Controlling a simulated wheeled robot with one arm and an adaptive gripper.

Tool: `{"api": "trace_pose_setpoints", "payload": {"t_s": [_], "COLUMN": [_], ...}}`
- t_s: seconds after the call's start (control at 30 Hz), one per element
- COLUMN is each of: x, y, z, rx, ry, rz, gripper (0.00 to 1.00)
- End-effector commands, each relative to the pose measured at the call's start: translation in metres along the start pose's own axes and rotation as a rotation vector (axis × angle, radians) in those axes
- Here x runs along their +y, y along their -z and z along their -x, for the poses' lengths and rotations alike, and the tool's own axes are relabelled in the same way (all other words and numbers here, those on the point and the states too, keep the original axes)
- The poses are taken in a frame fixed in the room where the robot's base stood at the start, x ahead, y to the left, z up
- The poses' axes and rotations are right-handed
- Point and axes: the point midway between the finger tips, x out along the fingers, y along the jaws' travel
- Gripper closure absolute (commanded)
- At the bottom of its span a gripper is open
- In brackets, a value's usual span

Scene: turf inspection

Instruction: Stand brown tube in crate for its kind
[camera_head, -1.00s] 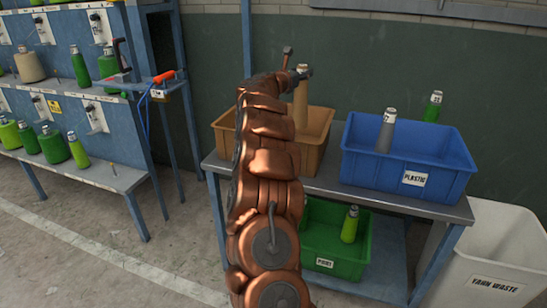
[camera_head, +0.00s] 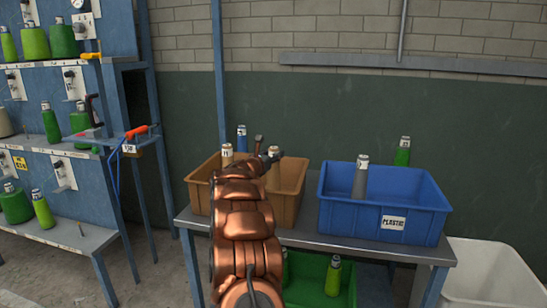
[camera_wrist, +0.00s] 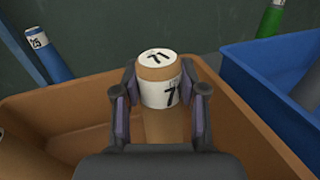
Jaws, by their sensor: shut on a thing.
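The brown tube (camera_wrist: 162,124), with a white cap label reading 71, is upright between the fingers of my gripper (camera_wrist: 160,91) in the wrist view. My gripper is shut on it near its top. The tube (camera_head: 273,176) is inside the brown crate (camera_head: 291,199) in the head view, its top about level with the rim. Its lower end is hidden by my gripper and arm, so I cannot tell whether it touches the crate floor. Another brown tube (camera_head: 227,153) shows at the left of this crate. The crate walls also show in the wrist view (camera_wrist: 62,108).
A blue crate (camera_head: 385,216) labelled PLASTIC holds a grey tube (camera_head: 360,180). A blue tube (camera_head: 242,140) and a green tube (camera_head: 403,153) stand behind the crates. A green crate (camera_head: 313,283) sits below the bench (camera_head: 330,244). A white bin (camera_head: 490,270) is at right.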

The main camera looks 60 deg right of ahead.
Motion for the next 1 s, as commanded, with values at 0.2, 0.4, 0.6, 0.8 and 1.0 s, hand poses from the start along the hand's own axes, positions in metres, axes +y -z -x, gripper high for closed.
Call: {"api": "trace_pose_setpoints", "payload": {"t_s": [0.2,0.4,0.6,0.8,1.0], "x": [-0.0004,-0.0004,-0.0005,-0.0005,-0.0005], "y": [0.0032,0.0056,0.0048,0.0048,0.0038], "z": [0.0000,0.0002,0.0001,0.0001,0.0001], "rx": [-0.002,-0.001,-0.001,-0.001,-0.001], "ry": [0.000,0.000,0.001,0.001,0.001], "rz": [0.000,-0.001,0.000,0.000,0.000], "gripper": [0.90,0.90,0.41,0.33,0.33]}}
